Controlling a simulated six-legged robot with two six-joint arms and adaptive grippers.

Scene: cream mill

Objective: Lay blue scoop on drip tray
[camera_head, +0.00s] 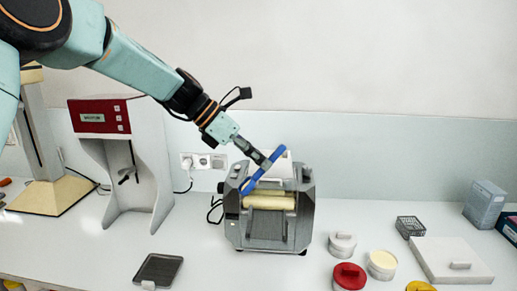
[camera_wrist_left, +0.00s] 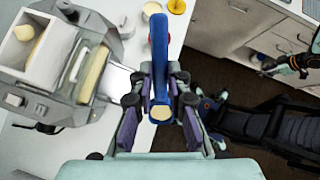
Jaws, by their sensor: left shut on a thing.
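The blue scoop (camera_head: 264,171) is held in my left gripper (camera_head: 262,160), above the roller machine in the head view. It slants, with its upper end to the right. In the left wrist view, the blue scoop (camera_wrist_left: 159,50) stands between the dark fingers of my left gripper (camera_wrist_left: 160,85), which are shut on it; a pale patch shows at its near end. The drip tray (camera_head: 160,269), a dark, shallow rectangle, lies empty on the counter at front left, well apart from the scoop. What looks like my right gripper (camera_wrist_left: 285,66) shows small at the right of the wrist view.
The roller machine (camera_head: 269,228) stands under the scoop. A red-and-white device (camera_head: 150,160) stands behind the drip tray. Lidded tubs, including a red one (camera_head: 349,277), an open cream tub (camera_head: 382,264) and a white slab (camera_head: 450,258) lie at right. Counter between tray and machine is clear.

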